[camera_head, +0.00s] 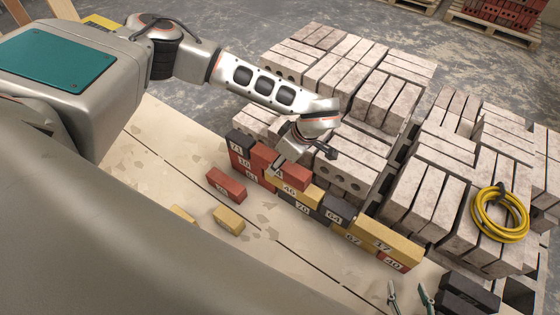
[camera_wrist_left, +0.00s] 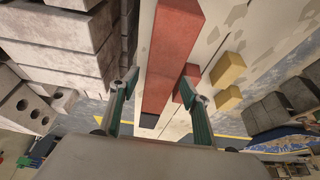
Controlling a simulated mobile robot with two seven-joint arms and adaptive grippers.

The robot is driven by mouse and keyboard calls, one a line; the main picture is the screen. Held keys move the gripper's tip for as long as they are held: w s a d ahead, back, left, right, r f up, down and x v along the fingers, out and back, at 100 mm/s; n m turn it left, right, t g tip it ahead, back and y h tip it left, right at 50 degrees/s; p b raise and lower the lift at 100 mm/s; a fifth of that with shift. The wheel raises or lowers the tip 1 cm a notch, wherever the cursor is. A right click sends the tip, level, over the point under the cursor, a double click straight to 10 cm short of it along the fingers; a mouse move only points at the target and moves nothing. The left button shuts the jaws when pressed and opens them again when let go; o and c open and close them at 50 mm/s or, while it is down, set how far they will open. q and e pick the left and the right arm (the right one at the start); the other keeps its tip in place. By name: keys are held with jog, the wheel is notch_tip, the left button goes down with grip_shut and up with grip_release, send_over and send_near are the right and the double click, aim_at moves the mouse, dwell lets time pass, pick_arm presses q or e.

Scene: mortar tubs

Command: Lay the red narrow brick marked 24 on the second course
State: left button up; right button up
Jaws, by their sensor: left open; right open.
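A red brick (camera_head: 264,157) with a partly covered number, only a 4 showing, lies at the left end of the brick wall, next to a black brick marked 71 (camera_head: 240,141). My left gripper (camera_head: 304,158) is over it, open; one finger covers part of its front. In the left wrist view the open fingers (camera_wrist_left: 160,105) stand either side of a long red brick (camera_wrist_left: 172,50). I cannot tell whether they touch it. A loose red brick (camera_head: 226,184), its number too small to read, lies on the board. My right gripper (camera_head: 411,298) is open and empty at the bottom right.
The wall continues right with bricks marked 46 (camera_head: 291,187), 64 (camera_head: 337,211), 17 (camera_head: 385,240) and 40 (camera_head: 394,261). Grey block stacks (camera_head: 345,178) stand close behind. Loose yellow bricks (camera_head: 228,219) lie in front. A yellow hose coil (camera_head: 499,215) lies on blocks at right.

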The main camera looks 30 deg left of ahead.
pick_arm(q)
jog(key=v, duration=1.1)
jog(key=shift+b, duration=0.3)
jog(key=shift+s, duration=0.1)
